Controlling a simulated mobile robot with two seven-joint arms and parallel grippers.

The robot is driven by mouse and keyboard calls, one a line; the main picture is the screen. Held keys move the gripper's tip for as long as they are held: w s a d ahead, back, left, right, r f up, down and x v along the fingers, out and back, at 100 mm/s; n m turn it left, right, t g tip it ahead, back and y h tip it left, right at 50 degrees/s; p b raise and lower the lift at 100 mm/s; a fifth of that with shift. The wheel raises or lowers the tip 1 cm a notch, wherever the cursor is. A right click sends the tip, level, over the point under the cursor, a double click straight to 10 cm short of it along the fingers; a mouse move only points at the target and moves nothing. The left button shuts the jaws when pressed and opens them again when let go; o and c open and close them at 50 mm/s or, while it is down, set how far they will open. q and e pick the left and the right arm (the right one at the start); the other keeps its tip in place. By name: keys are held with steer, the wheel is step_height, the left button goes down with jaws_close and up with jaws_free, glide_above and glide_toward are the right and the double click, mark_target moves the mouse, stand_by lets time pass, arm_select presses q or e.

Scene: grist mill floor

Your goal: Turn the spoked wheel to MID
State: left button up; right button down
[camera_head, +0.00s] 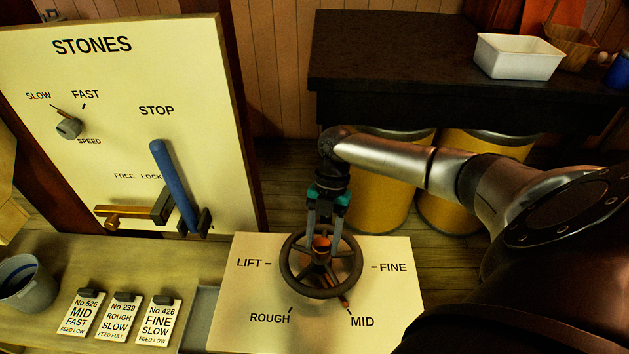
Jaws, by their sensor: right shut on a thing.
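The dark spoked wheel (284,272) lies over a cream plate (235,325) marked LIFT, ROUGH, MID and FINE. Its hub (321,243) is orange. A thin orange-tipped pointer (346,303) shows past the rim at the lower right, at or very close to the MID tick (351,310). My right gripper (324,232) reaches down from above and is shut on the wheel, near its far side and hub. The fingertips partly hide the grip, so the exact part held is hard to tell. My left gripper is not in view.
A cream STONES panel (200,80) stands at the left with a speed knob (68,128) and a blue lever (174,186). Several order cards (120,318) and a grey bucket (27,284) are at lower left. A dark bench (390,50) and yellow drums (375,205) stand behind.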

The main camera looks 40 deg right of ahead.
stand_by(0.3)
steer(key=shift+c, duration=1.3)
jaws_free()
steer(key=v, duration=1.5)
steer(key=shift+p, duration=0.3)
steer(key=shift+d, duration=0.1)
